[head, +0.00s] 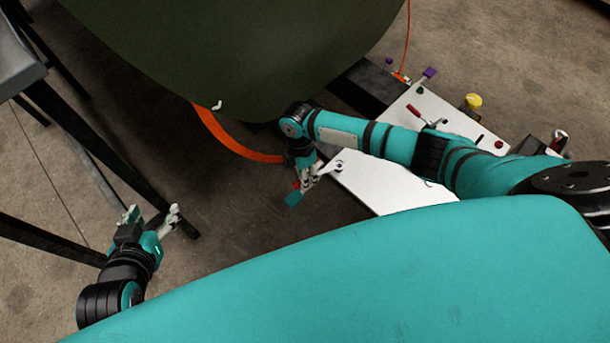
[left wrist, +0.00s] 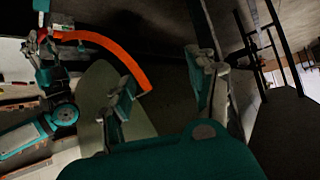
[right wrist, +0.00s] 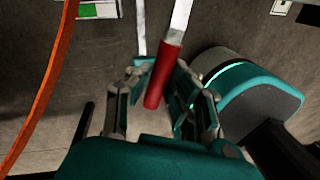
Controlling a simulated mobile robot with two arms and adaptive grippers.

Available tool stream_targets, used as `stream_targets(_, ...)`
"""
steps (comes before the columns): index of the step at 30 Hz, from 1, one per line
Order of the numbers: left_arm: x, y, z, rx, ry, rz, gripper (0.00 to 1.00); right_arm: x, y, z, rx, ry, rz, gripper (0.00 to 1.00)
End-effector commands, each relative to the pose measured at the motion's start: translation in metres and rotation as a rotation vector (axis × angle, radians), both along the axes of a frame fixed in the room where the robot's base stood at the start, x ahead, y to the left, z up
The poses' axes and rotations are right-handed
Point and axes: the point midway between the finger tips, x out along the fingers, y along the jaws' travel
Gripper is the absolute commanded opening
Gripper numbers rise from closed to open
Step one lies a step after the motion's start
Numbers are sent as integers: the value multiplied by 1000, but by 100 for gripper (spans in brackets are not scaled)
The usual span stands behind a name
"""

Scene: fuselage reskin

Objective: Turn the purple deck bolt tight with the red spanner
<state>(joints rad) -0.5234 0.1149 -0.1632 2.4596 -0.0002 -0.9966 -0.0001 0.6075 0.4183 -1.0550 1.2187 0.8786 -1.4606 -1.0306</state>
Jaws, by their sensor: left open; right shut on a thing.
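The red spanner (right wrist: 163,80) has a red handle and a pale metal shaft. My right gripper (head: 312,178) is shut on its handle, and the shaft runs away from the fingers in the right wrist view. In the head view the pale end (head: 330,167) reaches over the edge of the white deck panel (head: 375,190), close to a small dark ring. I cannot make out a purple bolt there. My left gripper (head: 150,213) is open and empty, low at the left; its spread fingers (left wrist: 165,90) show in the left wrist view.
A dark green fuselage skin (head: 240,50) hangs at the top, with an orange curved strip (head: 225,138) below it. Dark stand legs (head: 60,240) are near my left gripper.

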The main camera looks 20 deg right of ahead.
Motion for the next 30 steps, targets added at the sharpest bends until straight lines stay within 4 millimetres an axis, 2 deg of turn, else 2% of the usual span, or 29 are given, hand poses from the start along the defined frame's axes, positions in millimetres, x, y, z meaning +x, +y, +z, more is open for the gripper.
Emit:
stream_targets(20, -18, 6, -14, 20, 103, 8, 59, 0, 0, 0, 0, 0, 0, 0)
stream_targets(30, -18, 6, -14, 22, 107, 9, 59, 0, 0, 0, 0, 0, 0, 0)
